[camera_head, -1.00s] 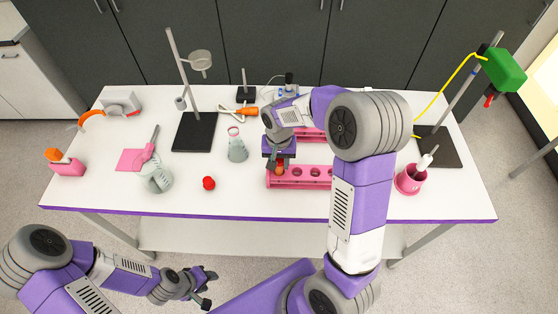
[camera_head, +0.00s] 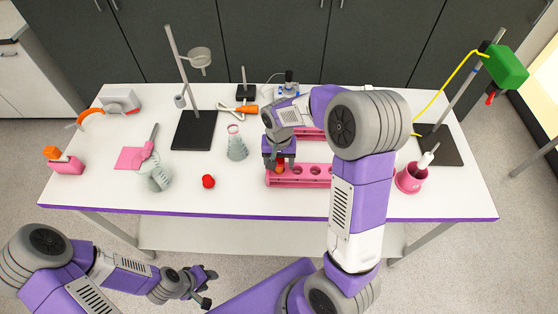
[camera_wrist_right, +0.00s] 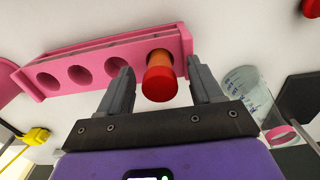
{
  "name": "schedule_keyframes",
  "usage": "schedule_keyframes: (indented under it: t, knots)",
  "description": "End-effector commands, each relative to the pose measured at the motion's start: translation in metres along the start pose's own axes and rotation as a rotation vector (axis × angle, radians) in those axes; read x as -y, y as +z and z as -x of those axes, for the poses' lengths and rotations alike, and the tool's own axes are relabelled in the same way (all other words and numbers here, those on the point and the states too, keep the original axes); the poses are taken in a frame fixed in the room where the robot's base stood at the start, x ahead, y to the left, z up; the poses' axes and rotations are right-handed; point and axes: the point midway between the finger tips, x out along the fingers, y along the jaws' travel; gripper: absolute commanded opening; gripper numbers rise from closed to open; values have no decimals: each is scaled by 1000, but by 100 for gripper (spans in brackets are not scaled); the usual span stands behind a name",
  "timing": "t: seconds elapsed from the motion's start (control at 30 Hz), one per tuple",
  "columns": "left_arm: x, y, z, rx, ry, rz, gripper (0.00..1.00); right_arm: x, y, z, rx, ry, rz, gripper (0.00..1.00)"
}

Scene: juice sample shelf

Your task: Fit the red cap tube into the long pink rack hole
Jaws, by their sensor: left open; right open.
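The red cap tube (camera_wrist_right: 159,80), with a red cap and orange body, stands in the end hole of the long pink rack (camera_wrist_right: 60,60) in the right wrist view. The rack's other visible holes are empty. My right gripper (camera_wrist_right: 160,82) is open, with a finger on each side of the cap and a gap to both. In the head view my right gripper (camera_head: 279,163) is over the left end of the long pink rack (camera_head: 300,183), partly hiding the tube (camera_head: 281,169). My left gripper (camera_head: 208,288) is open and empty in front of the table.
A loose red object (camera_head: 208,182) lies left of the rack. A second pink rack (camera_head: 312,133) is behind, partly hidden by my right arm. A pink cup (camera_head: 411,179) stands at the right.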

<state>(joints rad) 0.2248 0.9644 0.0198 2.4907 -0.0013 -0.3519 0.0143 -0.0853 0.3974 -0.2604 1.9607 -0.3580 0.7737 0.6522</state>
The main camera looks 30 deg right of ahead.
Motion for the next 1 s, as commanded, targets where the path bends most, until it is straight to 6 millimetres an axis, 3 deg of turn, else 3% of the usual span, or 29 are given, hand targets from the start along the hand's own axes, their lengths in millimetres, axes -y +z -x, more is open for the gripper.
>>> schedule_keyframes:
  t: [0.17, 0.53, 1.0]
  knots:
    - [-1, 0, 2, 0, 0, 0, 43, 0, -1, 12, -3, -1, 0, 65]
    - [-3, 0, 8, 0, 0, 0, 43, 0, -1, 69, -3, -2, 0, 65]
    - [-3, 0, 8, 0, 0, 0, 43, 0, 0, 76, 0, 0, 0, 65]
